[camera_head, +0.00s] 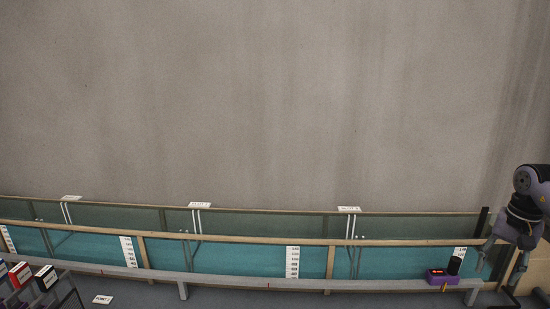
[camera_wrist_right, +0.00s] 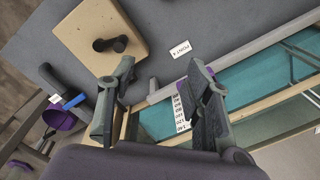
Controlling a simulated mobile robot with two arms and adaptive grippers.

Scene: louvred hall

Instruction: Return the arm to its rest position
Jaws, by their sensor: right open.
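My right arm comes down at the right edge of the head view, and its right gripper (camera_head: 501,272) hangs at the right end of the long teal-panelled channel (camera_head: 210,254). In the right wrist view the two fingers of the right gripper (camera_wrist_right: 160,72) stand wide apart with nothing between them. The channel (camera_wrist_right: 245,92) passes behind and beside the right finger in that view. My left arm and gripper are not in view.
A purple box (camera_head: 437,280) and a black cylinder (camera_head: 454,265) are just left of the gripper. A beige block (camera_wrist_right: 85,32) with a dark knob (camera_wrist_right: 110,44) and a white card (camera_wrist_right: 180,49) lie beyond the fingers. Boxes (camera_head: 20,274) stand at lower left.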

